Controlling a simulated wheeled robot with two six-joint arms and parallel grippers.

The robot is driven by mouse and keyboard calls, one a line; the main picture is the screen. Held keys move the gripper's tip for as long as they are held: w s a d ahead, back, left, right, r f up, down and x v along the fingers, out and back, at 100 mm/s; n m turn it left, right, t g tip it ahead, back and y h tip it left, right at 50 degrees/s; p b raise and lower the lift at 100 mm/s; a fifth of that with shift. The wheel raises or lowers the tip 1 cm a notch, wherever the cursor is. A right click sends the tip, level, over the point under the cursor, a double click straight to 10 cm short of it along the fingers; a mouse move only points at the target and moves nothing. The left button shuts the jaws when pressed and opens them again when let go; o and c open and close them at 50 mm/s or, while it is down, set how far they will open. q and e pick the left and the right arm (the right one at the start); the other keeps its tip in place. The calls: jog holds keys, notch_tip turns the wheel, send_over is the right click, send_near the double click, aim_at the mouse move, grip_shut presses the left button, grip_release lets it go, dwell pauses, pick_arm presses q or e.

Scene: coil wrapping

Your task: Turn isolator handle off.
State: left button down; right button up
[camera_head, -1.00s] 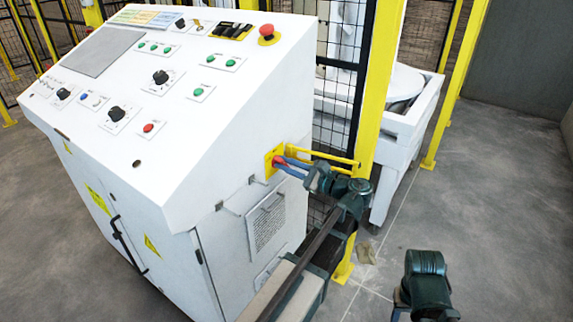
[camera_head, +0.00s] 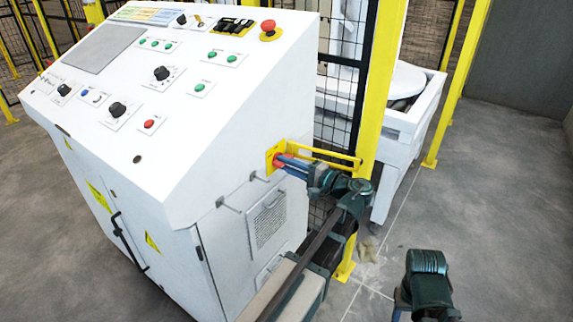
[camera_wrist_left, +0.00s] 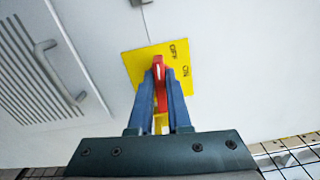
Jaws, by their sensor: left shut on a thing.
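The isolator has a red handle (camera_wrist_left: 160,78) on a yellow plate (camera_wrist_left: 180,72) marked OFF and ON. The plate sits on the white side of the control cabinet; the red handle also shows in the head view (camera_head: 283,160), partly hidden by the fingers. My left gripper (camera_wrist_left: 160,90) is shut on the handle, with one blue finger on each side of it. In the head view my left gripper (camera_head: 287,163) reaches the plate from the right. In the wrist view the handle points roughly up and down, slightly tilted. My right gripper is not clearly in view; only part of that arm shows.
A yellow guard bar (camera_head: 325,156) runs just above my left gripper. A yellow post (camera_head: 376,100) and black mesh fence stand close to the right of the cabinet (camera_head: 215,135). A vent panel with a handle (camera_wrist_left: 45,75) lies beside the plate. Open floor lies to the right.

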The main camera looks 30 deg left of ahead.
pick_arm(q)
jog(key=shift+f+n, duration=0.1)
jog(key=shift+n, duration=0.8)
jog(key=c, duration=0.9)
grip_release()
jog(key=shift+o, duration=0.2)
jog(key=s+d, duration=0.1)
jog(key=d, duration=1.3)
jog(key=shift+s+a, duration=0.1)
